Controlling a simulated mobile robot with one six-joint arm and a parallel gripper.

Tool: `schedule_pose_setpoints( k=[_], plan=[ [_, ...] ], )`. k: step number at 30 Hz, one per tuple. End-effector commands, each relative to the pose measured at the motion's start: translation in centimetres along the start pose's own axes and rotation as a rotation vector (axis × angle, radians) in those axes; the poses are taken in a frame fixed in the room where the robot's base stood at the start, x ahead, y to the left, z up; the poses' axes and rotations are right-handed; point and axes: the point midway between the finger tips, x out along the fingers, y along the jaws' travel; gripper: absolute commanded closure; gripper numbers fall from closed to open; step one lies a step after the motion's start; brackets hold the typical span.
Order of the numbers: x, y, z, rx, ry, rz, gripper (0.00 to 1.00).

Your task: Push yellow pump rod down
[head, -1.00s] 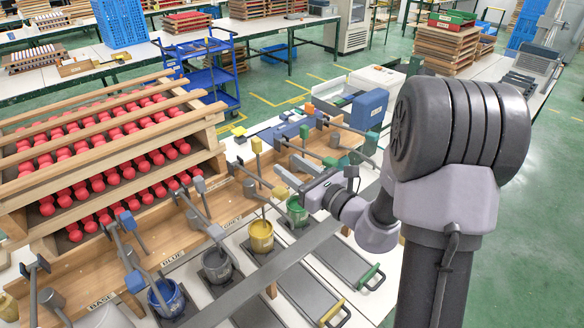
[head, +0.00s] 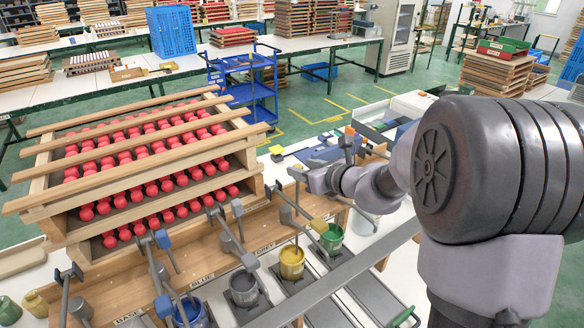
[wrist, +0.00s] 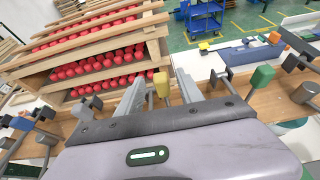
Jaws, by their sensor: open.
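In the wrist view the yellow pump rod's block-shaped top (wrist: 161,85) stands upright between the two grey fingers of my gripper (wrist: 160,76). The fingers are apart, with gaps visible on both sides of the yellow top. In the head view my gripper (head: 308,180) is over the pump row, above the yellow paint pot (head: 292,262). The yellow rod's top is not clearly visible there, likely hidden by the gripper. A yellow block (head: 318,224) shows near the yellow pot. A green pump rod top (wrist: 262,78) stands to the right in the wrist view.
A wooden rack (head: 70,215) with red balls stands left of my gripper. Grey (head: 243,285), blue (head: 190,312) and green (head: 332,238) paint pots flank the yellow one. Blue-topped levers (wrist: 20,122) stand at the left in the wrist view. A blue cart (head: 245,85) is behind.

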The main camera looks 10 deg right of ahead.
Motion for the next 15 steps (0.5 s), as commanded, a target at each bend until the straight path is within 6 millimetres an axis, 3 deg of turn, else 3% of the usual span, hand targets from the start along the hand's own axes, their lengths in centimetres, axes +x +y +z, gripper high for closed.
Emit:
schedule_pose_setpoints(
  k=[6,15],
  plan=[
    [4.6,0.1,-0.1,-0.001,0.000,0.002,0.56],
    [6.3,0.0,0.0,-0.001,0.000,0.000,0.56]
  ],
)
